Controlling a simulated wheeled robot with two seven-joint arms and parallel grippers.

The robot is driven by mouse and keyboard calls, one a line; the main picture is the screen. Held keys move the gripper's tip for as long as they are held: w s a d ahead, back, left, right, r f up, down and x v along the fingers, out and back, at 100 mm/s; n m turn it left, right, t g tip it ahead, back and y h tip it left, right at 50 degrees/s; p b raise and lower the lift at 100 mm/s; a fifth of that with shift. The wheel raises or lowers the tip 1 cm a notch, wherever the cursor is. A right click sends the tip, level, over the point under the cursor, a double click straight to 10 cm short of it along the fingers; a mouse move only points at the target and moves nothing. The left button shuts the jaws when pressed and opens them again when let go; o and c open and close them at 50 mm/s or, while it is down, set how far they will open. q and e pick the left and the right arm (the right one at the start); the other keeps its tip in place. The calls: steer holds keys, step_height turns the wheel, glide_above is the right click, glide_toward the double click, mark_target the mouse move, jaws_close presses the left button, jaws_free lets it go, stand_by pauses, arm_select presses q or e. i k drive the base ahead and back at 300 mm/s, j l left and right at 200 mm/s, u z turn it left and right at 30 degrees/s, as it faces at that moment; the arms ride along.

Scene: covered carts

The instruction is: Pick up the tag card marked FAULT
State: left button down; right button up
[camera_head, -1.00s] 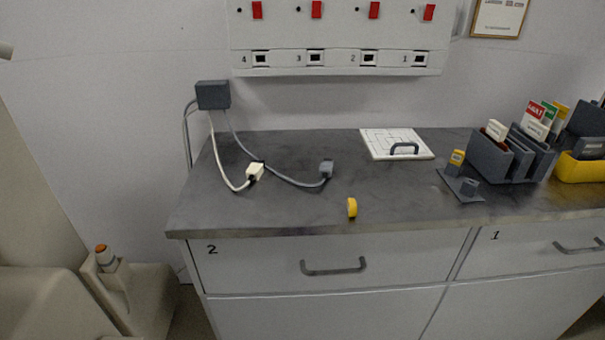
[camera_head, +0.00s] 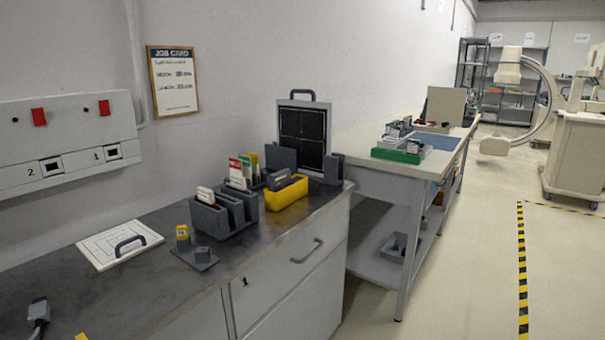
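A tag card with a red top (camera_head: 235,165) stands upright in a dark grey slotted holder (camera_head: 222,222) on the dark bench top. Its lettering is too small to read for sure now. A green-topped card (camera_head: 245,164) and a yellow-topped card (camera_head: 254,158) stand just behind it. A small cream piece (camera_head: 206,196) sits in the holder's front left slot. Lower edges of the cards are hidden by the holder. Neither of my grippers shows in the head view.
A yellow bin (camera_head: 287,194) stands right of the holder. A second bench (camera_head: 375,152) is beyond. Open floor lies right of the cabinet.

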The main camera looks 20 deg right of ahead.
mark_target(236, 165)
steer(key=z, duration=0.4)
steer(key=i+l+u, duration=0.3)
steer(key=l+u, duration=0.15)
steer(key=i+l+u, duration=0.2)
steer(key=l+u, duration=0.2)
steer(key=l, duration=0.15)
steer(key=i+l+u, duration=0.15)
steer(key=l+u, duration=0.75)
steer(key=l, duration=0.25)
steer(key=l+u, duration=0.4)
steer(key=l, duration=0.25)
steer(key=k+l+u, duration=0.2)
steer(key=l+u, duration=0.25)
steer(key=l, duration=0.15)
steer(key=k+l+u, duration=0.25)
steer(key=l+u, duration=0.15)
steer(key=l, duration=0.15)
steer(key=k+l+u, duration=0.3)
steer(key=l+u, duration=0.15)
